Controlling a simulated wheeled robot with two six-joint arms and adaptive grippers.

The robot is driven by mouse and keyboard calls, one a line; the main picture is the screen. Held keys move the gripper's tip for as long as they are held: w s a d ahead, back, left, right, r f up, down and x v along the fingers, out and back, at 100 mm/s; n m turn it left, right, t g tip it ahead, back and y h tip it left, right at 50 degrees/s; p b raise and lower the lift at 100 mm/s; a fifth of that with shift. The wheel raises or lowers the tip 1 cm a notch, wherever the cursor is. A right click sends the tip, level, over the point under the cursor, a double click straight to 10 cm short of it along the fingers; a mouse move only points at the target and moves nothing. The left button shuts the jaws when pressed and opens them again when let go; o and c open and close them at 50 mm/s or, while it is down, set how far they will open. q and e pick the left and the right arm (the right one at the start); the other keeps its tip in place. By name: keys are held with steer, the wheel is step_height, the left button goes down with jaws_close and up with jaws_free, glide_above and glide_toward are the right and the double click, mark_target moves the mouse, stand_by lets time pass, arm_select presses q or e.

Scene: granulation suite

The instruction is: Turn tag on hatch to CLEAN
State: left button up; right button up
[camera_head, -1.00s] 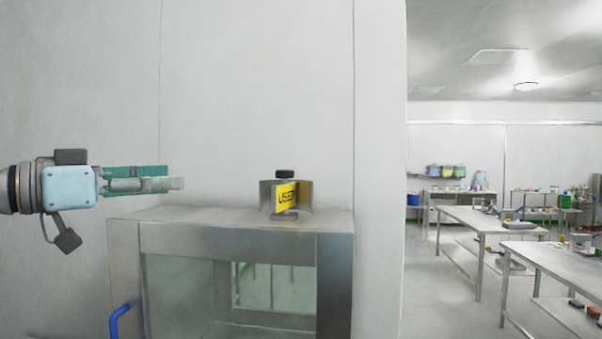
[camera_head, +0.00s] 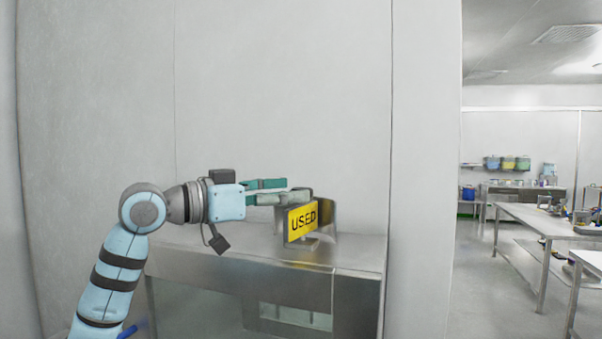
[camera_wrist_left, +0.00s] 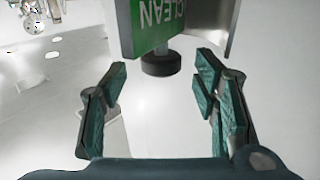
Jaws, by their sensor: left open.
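The tag (camera_head: 301,222) stands on top of the steel hatch (camera_head: 225,268), and its yellow USED face shows in the head view. In the left wrist view the tag (camera_wrist_left: 150,22) shows a green face with CLEAN, upside down. A dark round knob (camera_wrist_left: 161,63) sits at the tag's edge; the fingers hide it in the head view. A curved metal guard (camera_head: 328,214) stands behind the tag. My left gripper (camera_head: 300,195) is open and level at the tag's upper left. In the wrist view the knob lies ahead, between the spread fingers (camera_wrist_left: 163,80), with nothing held.
A plain wall (camera_head: 285,90) rises behind the hatch, and a wall panel (camera_head: 425,180) stands to its right. Steel tables (camera_head: 535,218) with small items stand farther off at the right. The hatch top left of the tag is clear.

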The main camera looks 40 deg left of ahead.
mark_target(301, 188)
arm_select(q)
steer(key=p+x, duration=0.1)
steer(key=x, duration=0.3)
steer(key=shift+w+a+f, duration=0.1)
steer(key=shift+s, duration=0.45)
steer(key=shift+w, duration=0.1)
steer(key=c, duration=1.2)
steer(key=shift+o, duration=0.2)
arm_select(e)
steer(key=shift+w+r, duration=0.2)
steer(key=shift+r, duration=0.25)
steer(key=shift+w+r, duration=0.2)
steer(key=shift+r, duration=0.25)
